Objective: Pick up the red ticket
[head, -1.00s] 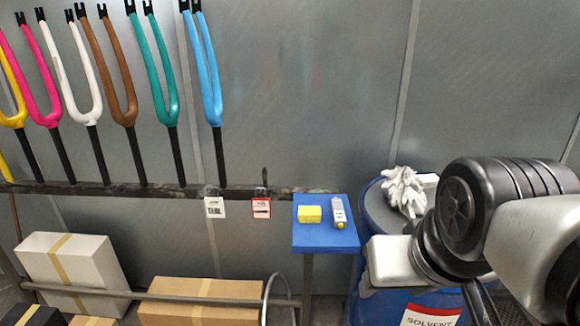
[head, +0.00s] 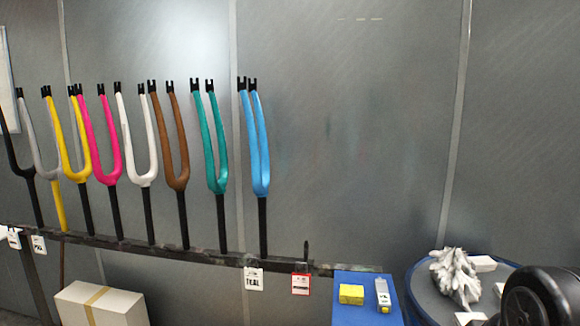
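The red ticket (head: 301,284) is a small white tag with a red border. It hangs from the dark rail (head: 190,254) below an empty upright peg (head: 306,252), to the right of the light blue fork. Its print is too small to read. A white ticket marked "TEAL" (head: 253,279) hangs to its left. My gripper's fingers are out of view.
Several coloured bike forks, such as the light blue one (head: 257,150), stand along the rail. A blue shelf (head: 345,312) right of the ticket holds a yellow sponge (head: 351,294) and a small bottle (head: 383,295).

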